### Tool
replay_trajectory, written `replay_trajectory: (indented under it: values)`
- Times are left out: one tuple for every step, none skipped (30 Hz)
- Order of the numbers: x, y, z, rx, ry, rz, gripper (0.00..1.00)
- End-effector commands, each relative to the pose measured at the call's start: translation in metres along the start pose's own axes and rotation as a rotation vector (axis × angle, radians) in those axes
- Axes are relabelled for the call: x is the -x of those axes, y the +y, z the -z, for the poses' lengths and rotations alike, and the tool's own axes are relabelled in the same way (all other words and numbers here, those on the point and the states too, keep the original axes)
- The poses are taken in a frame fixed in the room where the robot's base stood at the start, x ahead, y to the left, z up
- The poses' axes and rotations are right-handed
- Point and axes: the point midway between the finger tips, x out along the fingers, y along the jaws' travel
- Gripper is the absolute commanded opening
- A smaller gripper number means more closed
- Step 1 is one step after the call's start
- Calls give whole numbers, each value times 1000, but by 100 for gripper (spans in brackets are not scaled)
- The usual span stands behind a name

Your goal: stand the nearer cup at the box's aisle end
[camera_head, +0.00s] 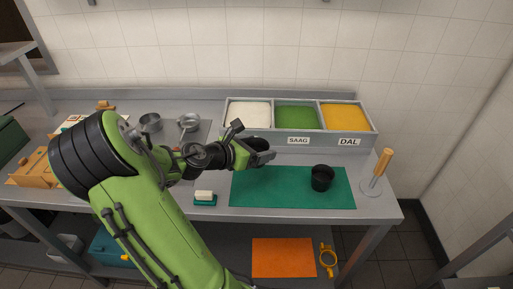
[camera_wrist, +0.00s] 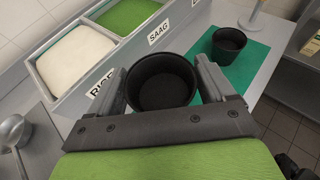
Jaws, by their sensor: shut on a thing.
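My gripper (camera_head: 262,157) is shut on a black cup (camera_wrist: 161,82), with one finger on each side of it in the wrist view. In the head view the gripper partly hides this cup (camera_head: 257,144); it is by the green mat's back left corner, in front of the box. I cannot tell whether it touches the surface. The cup is upright and looks empty. A second black cup (camera_head: 322,178) stands upright on the right half of the green mat (camera_head: 275,190). The grey box (camera_head: 318,129) holds white, green and yellow food in three compartments, labelled RICE, SAAG and DAL.
A wooden-handled tool (camera_head: 382,166) stands upright on a round base right of the mat. A small white and green block (camera_head: 204,198) lies left of the mat. Metal bowls or ladles (camera_head: 189,122) are behind my arm. Bare counter lies between box and mat.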

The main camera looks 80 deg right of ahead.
Motion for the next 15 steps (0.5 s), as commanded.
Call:
replay_trajectory:
  values:
    - [3,0,-8,0,0,0,54]
    - [4,0,-11,0,0,0,54]
    - [6,0,-14,0,0,0,54]
    - [7,0,-17,0,0,0,54]
    - [8,0,-20,0,0,0,54]
    - [9,0,-23,0,0,0,54]
    - [10,0,-25,0,0,0,54]
    - [11,0,-28,0,0,0,54]
    - [13,0,-31,0,0,1,54]
    - [14,0,-33,0,0,1,54]
    - [15,0,-36,0,0,1,54]
    - [16,0,-39,0,0,1,54]
    - [17,0,-41,0,0,1,54]
    - [18,0,-44,0,0,1,54]
    - [19,0,-46,0,0,1,54]
